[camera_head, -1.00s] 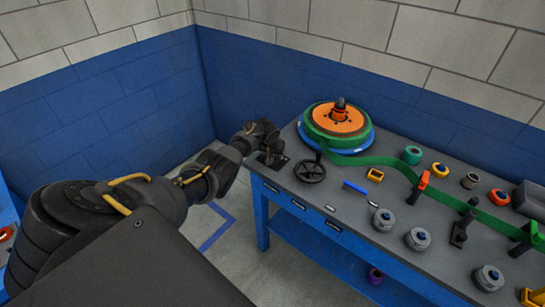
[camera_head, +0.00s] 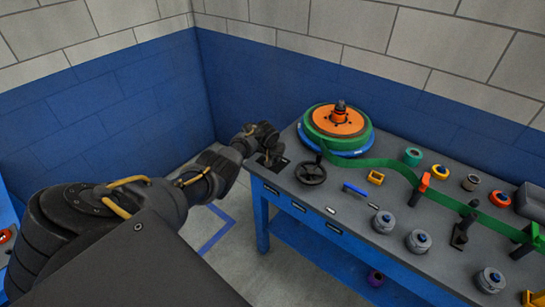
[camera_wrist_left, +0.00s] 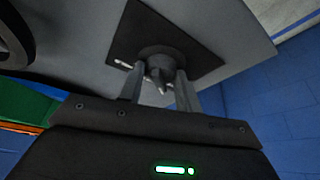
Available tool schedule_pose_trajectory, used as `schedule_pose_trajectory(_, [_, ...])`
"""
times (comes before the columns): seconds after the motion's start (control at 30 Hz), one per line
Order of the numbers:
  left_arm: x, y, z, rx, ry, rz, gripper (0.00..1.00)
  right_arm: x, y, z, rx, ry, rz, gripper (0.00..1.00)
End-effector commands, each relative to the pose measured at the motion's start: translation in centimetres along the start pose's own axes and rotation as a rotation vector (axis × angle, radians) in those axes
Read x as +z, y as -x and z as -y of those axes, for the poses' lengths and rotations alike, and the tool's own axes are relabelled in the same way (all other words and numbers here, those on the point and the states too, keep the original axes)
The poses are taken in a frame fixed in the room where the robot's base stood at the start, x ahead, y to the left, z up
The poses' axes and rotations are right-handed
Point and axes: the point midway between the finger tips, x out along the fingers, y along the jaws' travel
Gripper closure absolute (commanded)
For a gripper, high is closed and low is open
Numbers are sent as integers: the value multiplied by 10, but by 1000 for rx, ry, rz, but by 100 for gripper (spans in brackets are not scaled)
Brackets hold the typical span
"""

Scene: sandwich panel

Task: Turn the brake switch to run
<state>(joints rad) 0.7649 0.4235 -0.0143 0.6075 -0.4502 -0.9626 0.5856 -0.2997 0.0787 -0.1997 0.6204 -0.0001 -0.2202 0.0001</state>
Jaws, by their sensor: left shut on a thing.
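The brake switch is a dark rotary knob (camera_wrist_left: 163,70) on a black square plate (camera_wrist_left: 202,50) in the left wrist view. My right gripper is not in view.
A black handwheel (camera_head: 310,173) stands right of the plate. Behind it is a reel (camera_head: 338,125) with green band running right across the table (camera_head: 345,222). Several grey knobs, rings and clamps sit to the right. A blue wall (camera_head: 250,85) is close behind.

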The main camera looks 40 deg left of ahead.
Motion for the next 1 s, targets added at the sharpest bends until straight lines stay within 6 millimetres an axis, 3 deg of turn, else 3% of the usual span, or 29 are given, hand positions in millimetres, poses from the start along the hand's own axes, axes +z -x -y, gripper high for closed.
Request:
schedule_pose_trajectory(0.47, [1,-4,4,126,-303,0,89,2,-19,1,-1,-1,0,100])
schedule_pose_trajectory(1.0, [0,-6,5,282,-679,-1,89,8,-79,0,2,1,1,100])
